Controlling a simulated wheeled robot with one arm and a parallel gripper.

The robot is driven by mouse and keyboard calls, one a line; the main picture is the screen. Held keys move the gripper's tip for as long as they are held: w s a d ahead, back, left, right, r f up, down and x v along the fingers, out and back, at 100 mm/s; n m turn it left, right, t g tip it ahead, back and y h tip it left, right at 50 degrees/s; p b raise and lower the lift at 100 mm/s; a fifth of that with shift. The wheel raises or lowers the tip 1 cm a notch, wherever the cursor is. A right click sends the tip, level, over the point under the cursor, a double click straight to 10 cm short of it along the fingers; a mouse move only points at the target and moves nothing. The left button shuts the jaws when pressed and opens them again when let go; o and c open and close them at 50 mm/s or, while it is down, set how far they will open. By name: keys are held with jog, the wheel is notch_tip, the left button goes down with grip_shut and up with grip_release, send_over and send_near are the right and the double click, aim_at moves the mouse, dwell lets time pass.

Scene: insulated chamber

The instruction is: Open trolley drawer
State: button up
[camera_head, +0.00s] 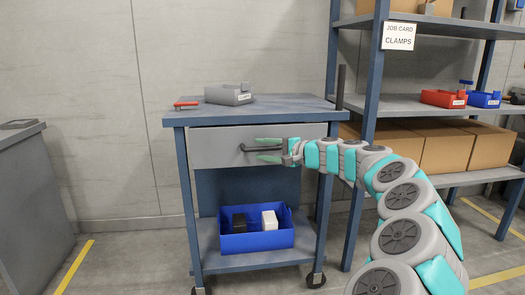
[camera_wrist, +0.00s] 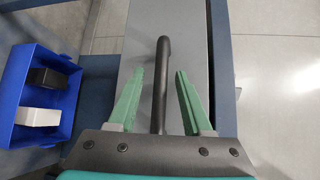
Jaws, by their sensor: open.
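The blue trolley (camera_head: 290,104) stands against the wall with a grey drawer front (camera_head: 215,150) under its top. The drawer looks shut. It also shows as a grey panel in the wrist view (camera_wrist: 192,22). A dark bar handle (camera_head: 245,148) sticks out from the drawer front. In the wrist view the handle (camera_wrist: 162,70) runs between my fingers, with a gap on each side. My gripper (camera_head: 258,149) is open at the handle, one green finger above it and one below. In the wrist view my gripper (camera_wrist: 155,85) also straddles it.
A blue bin (camera_head: 258,241) with a black and a white item sits on the lower shelf. A grey tool (camera_head: 228,94) and a red clamp (camera_head: 186,104) lie on top. A shelving rack (camera_head: 369,95) stands close on the right, a grey bench (camera_head: 22,215) left.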

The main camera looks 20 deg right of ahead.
jog(key=shift+w+a, duration=0.1)
jog(key=shift+w, duration=0.05)
jog(key=shift+c, duration=0.3)
grip_shut()
dwell(1.1)
